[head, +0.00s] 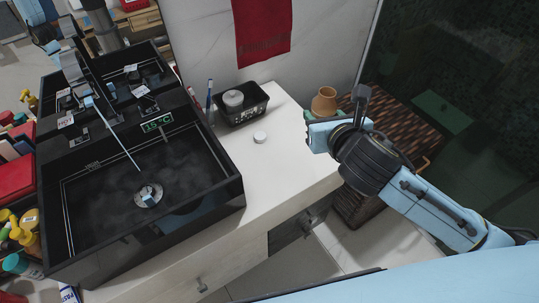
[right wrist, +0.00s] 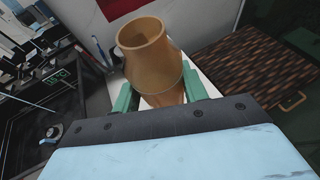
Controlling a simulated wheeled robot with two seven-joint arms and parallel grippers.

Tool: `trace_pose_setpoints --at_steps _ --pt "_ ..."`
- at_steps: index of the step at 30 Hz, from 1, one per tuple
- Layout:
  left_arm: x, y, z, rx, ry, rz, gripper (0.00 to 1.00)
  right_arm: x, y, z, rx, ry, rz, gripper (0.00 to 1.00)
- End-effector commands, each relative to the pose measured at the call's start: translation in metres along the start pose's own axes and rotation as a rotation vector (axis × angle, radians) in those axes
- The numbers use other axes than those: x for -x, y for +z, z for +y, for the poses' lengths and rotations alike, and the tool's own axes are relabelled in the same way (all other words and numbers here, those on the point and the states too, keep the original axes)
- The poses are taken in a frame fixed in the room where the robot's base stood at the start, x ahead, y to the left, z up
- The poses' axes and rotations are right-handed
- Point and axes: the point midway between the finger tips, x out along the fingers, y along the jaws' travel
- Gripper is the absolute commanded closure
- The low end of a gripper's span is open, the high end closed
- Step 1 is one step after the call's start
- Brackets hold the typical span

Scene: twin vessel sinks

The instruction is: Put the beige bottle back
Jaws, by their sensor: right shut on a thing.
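The beige bottle (head: 324,98) is tan, with a wide round rim. It stands out near the counter's right end in the head view, partly hidden behind my right gripper (head: 331,110). In the right wrist view, the bottle (right wrist: 152,55) sits between the green fingers of my right gripper (right wrist: 157,92), which is shut on it. It looks roughly upright. I cannot tell whether its base touches the counter.
A black sink (head: 140,200) stands to the left. A brown woven surface (head: 390,120) lies to the right. The middle of the counter is mostly clear.

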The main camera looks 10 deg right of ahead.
Motion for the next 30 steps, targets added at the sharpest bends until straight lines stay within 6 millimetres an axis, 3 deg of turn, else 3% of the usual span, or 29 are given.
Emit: trace_pose_setpoints --at_steps 9,15,26,30 --pt "0.000 0.000 0.000 0.001 0.000 0.001 0.32 -0.079 -0.027 0.015 -0.023 -0.040 0.007 0.79" --pt "-0.001 -0.001 0.000 0.001 0.000 0.001 0.32 -0.116 -0.056 0.032 -0.023 -0.039 0.007 0.79" --pt "-0.004 -0.001 0.000 0.001 0.000 0.002 0.32 -0.141 -0.090 0.053 -0.013 -0.024 0.004 0.79" --pt "-0.013 0.000 0.000 0.001 0.000 0.002 0.32 -0.150 -0.114 0.054 -0.012 -0.023 0.007 0.79"
